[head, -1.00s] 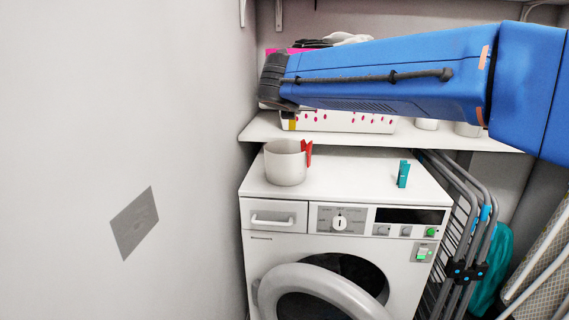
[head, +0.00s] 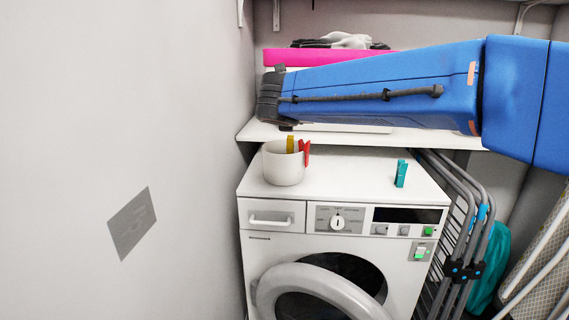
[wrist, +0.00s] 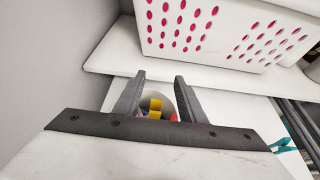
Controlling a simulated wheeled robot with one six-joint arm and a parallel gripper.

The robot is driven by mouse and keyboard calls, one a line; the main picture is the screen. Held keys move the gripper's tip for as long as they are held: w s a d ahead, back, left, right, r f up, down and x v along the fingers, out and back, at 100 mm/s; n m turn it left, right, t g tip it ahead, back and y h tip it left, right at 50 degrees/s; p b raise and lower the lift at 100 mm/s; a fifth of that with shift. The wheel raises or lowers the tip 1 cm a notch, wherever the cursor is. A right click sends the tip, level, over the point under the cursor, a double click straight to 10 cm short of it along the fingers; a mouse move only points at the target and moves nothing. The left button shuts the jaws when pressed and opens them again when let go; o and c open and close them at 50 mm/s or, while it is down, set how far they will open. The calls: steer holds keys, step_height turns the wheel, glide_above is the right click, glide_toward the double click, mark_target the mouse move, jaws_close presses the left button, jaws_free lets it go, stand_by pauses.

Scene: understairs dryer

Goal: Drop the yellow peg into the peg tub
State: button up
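The peg tub (head: 283,168) is a white round cup on the left of the washing machine's top. The yellow peg (head: 290,145) shows at its mouth, the upper end above the rim. In the wrist view the yellow peg (wrist: 155,106) lies between and beyond the fingers, with a gap on both sides. I cannot tell whether it rests or is still falling. My gripper (wrist: 156,92) is open and empty above the tub (wrist: 141,99). In the head view its fingers are mostly hidden by my arm.
A red peg (head: 305,153) is at the tub's right rim. A teal peg (head: 401,173) stands on the right of the machine top (head: 345,178). A shelf (wrist: 110,58) with a white, pink-holed basket (wrist: 205,30) is behind. A folded drying rack (head: 470,230) is right.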

steer(key=v, duration=1.7)
steer(key=shift+s, duration=0.15)
steer(key=shift+r, duration=0.1)
steer(key=s+d+f+m+g+h, duration=0.1)
steer(key=s+d+f+m+g, duration=0.2)
steer(key=d+f+m, duration=0.7)
steer(key=s+d+f+m+g+h, duration=0.1)
steer(key=s+d+f+m+g, duration=0.3)
steer(key=d, duration=1)
steer(key=s+d+f+m+g+y, duration=0.1)
steer(key=s+d+f+m, duration=0.3)
steer(key=s+f+m, duration=0.4)
steer(key=s+d+f+m+y, duration=0.1)
steer(key=s+d+f+m, duration=0.4)
steer(key=s+f+m, duration=0.3)
step_height(320, 180, down, 4)
steer(key=m, duration=0.5)
steer(key=shift+s+r+m+g, duration=0.15)
steer(key=shift+s+m+g, duration=0.15)
steer(key=shift+s+g, duration=0.1)
